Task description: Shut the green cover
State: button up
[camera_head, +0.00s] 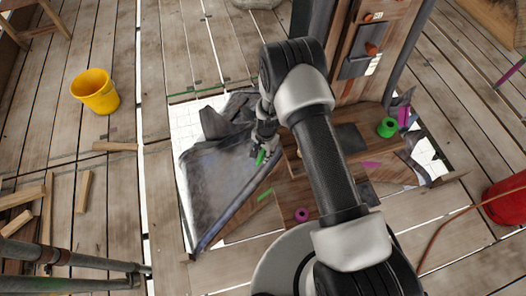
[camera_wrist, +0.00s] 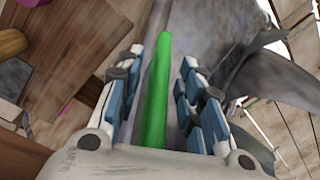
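A green bar (camera_wrist: 158,90) lies lengthwise between the fingers of my gripper (camera_wrist: 162,60) in the wrist view, with gaps on both sides. My gripper is open. In the head view, my gripper (camera_head: 261,143) points down by a short green piece (camera_head: 261,157), over the edge of a grey, sheet-like panel (camera_head: 215,175). This piece seems to be the same bar. I cannot tell which part is the green cover or how far it stands open. Another green strip (camera_head: 265,194) lies nearer. The arm hides part of the wooden structure.
A wooden post (camera_head: 385,50) with small fittings stands behind the arm. A green ring (camera_head: 388,127) and a magenta ring (camera_head: 302,214) lie on the wooden base. A yellow bucket (camera_head: 96,91) and loose wood (camera_head: 83,191) are left, a red container (camera_head: 508,202) right. Metal pipes (camera_head: 80,260) cross lower left.

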grip_shut()
dwell(0.6)
